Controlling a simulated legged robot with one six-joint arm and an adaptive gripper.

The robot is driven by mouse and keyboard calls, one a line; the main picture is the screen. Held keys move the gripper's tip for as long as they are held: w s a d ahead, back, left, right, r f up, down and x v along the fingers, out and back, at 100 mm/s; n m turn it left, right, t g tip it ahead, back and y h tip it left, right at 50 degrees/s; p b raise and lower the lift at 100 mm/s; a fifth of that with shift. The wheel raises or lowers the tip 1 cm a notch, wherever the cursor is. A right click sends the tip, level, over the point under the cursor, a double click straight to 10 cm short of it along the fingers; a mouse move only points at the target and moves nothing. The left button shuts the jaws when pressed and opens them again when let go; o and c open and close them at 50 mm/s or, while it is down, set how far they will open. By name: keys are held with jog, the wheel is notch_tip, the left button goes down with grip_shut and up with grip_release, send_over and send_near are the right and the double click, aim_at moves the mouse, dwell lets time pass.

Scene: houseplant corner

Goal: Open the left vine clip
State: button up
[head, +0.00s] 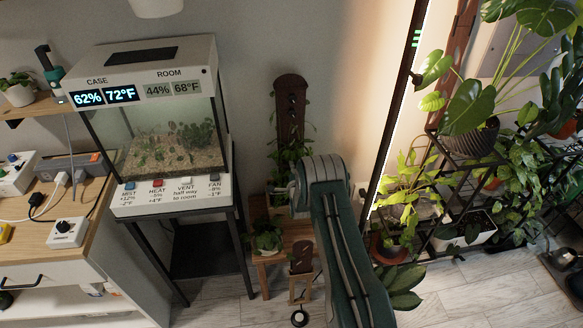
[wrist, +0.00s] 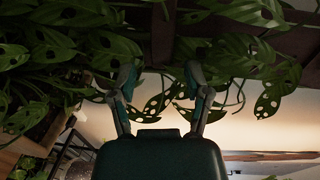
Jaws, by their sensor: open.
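My gripper (wrist: 162,70) is open in the wrist view, its two fingers apart among dark vine leaves with holes (wrist: 105,42). A dark upright board (wrist: 162,35) shows just beyond the gap between the fingertips. I see nothing held between the fingers. In the head view, a tall brown board (head: 290,95) with several small dark round parts stands against the wall, with vine leaves (head: 290,155) at its lower part. My arm covers the gripper in that view. I cannot make out the left vine clip in either view; leaves and shadow may hide it.
A glass plant case (head: 165,130) stands on a dark frame at the left. A small wooden stand with a potted plant (head: 266,238) is just left of my arm. Shelves of plants (head: 475,140) fill the right. Pale floor (head: 480,290) lies open at the front right.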

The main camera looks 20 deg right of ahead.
jog(key=shift+x, duration=1)
grip_shut()
jog(key=shift+a, duration=0.15)
jog(key=shift+s+a+f+m+g+h, duration=0.1)
jog(key=shift+a+m+g+h, duration=0.6)
jog(key=shift+m+h, duration=0.5)
jog(key=shift+s+a+f+m+g+h, duration=0.15)
jog(key=shift+a+m+g+h, duration=0.55)
jog(key=shift+h, duration=0.7)
jog(key=shift+s+a+r+m+g+h, duration=0.1)
jog(key=shift+a+m+g+h, duration=0.4)
jog(key=shift+m+g+h, duration=0.55)
jog(key=shift+f+m+h, duration=0.1)
jog(key=shift+m+h, duration=0.15)
jog(key=shift+h, duration=0.1)
